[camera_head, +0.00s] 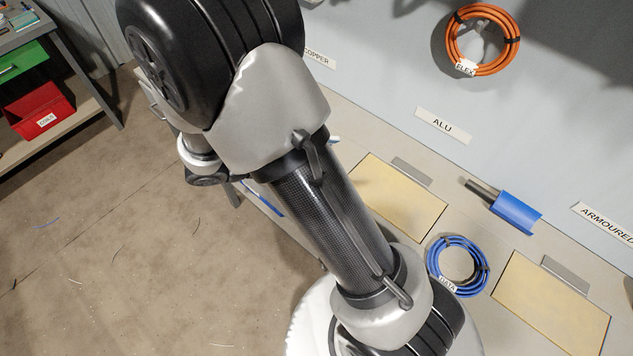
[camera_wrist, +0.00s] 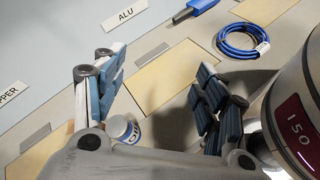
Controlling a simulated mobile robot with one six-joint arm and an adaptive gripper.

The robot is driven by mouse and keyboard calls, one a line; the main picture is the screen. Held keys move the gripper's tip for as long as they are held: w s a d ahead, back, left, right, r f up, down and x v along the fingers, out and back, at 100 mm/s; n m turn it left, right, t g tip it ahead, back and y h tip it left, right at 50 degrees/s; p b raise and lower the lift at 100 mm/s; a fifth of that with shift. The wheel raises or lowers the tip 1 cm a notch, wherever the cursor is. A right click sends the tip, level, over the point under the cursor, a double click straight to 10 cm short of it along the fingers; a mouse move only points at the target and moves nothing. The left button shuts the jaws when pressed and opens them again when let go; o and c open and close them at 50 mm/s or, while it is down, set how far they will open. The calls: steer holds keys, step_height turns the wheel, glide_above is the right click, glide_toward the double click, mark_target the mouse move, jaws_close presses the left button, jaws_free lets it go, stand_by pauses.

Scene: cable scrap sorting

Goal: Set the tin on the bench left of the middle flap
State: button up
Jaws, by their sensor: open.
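A small white tin (camera_wrist: 121,128) with a blue-lettered label stands on the bench, low in the wrist view, lid side toward the camera. My gripper (camera_wrist: 155,68) is open, with blue-padded fingers spread either side of it. The tin shows near the left finger and is partly covered by the gripper body; I cannot tell whether they touch. The middle flap (camera_wrist: 158,82), a tan panel below the ALU label, lies beyond the tin. It also shows in the head view (camera_head: 395,197). In the head view my arm hides the tin and gripper.
A left flap (camera_wrist: 42,152) and a right flap (camera_head: 550,303) lie along the bench. A blue cable coil (camera_head: 457,267) and a blue-sleeved piece (camera_head: 516,212) lie between the middle and right flaps. An orange coil (camera_head: 482,72) hangs on the wall. A red bin (camera_head: 38,112) is far left.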

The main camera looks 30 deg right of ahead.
steer(key=s+a+r+m+t+y, duration=0.6)
steer(key=s+a+r+m+y, duration=0.3)
steer(key=s+r+y, duration=0.3)
steer(key=shift+s+r+m+t+y, duration=0.15)
steer(key=shift+r+m+t+y, duration=0.15)
steer(key=shift+r+m, duration=0.8)
steer(key=shift+r, duration=0.15)
